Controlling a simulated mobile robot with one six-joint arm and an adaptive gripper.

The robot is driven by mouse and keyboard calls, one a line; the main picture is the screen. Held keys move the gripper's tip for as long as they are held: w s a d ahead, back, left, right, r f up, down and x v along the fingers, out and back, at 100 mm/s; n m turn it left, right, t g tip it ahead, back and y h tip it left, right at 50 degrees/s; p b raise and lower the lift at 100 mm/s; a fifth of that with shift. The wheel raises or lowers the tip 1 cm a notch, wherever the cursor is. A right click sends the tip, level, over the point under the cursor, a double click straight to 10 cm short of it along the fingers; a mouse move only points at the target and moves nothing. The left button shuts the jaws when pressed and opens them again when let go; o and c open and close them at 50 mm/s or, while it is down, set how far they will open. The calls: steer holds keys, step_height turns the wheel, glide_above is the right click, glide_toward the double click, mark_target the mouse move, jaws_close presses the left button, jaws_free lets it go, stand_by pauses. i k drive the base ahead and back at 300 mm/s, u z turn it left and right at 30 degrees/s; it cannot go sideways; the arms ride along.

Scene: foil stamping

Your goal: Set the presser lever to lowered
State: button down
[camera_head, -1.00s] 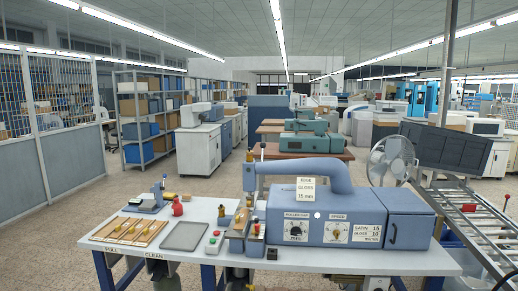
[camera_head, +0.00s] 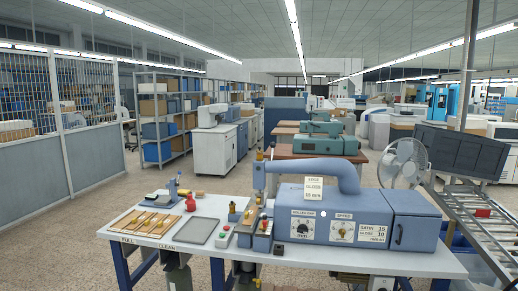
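The blue foil stamping machine (camera_head: 345,205) stands on the white worktable (camera_head: 330,262). Its curved arm (camera_head: 315,168) reaches left to a vertical press head (camera_head: 259,180) with a small brass-coloured top. Below the head is a small block (camera_head: 262,238) with a red-topped part (camera_head: 265,216). I cannot tell which of these small parts is the presser lever, nor whether it is raised or lowered. My gripper does not show in this view.
A wooden board with brass-coloured tools (camera_head: 152,222), a grey tray (camera_head: 200,231), a red bottle (camera_head: 191,203) and a push-button box (camera_head: 224,237) are on the table's left. A fan (camera_head: 407,160) and roller conveyor (camera_head: 485,225) stand right. Floor at left is clear.

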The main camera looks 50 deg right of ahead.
mark_target(273, 145)
steer(key=u, duration=0.55)
steer(key=k, duration=1.1)
steer(key=z, duration=1.35)
steer(key=i, duration=0.75)
steer(key=u, duration=0.1)
